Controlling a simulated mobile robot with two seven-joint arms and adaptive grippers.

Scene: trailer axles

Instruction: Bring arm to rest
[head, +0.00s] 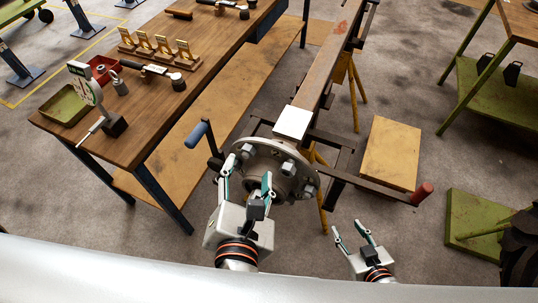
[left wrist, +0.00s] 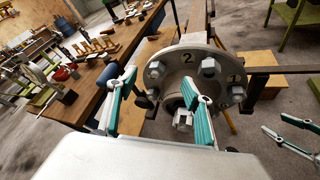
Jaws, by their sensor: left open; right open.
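My left gripper (head: 247,184) is open in front of the wheel hub (head: 268,153) at the near end of the trailer axle (head: 326,72). In the left wrist view its two teal-lined fingers (left wrist: 158,95) stand apart, with the hub flange (left wrist: 186,57) just beyond them. The flange carries several bolts and shows the numbers 2 and 1. I see nothing held between the fingers. My right gripper (head: 355,236) is open and empty, lower right of the hub over the floor. It also shows at the right edge of the left wrist view (left wrist: 290,130).
A wooden workbench (head: 150,120) at left holds a green tray (head: 64,106), a red bin (head: 104,69), tools and several small stands. Handles (head: 199,132) and (head: 421,193) stick out beside the hub. A wooden box (head: 391,153) stands at right.

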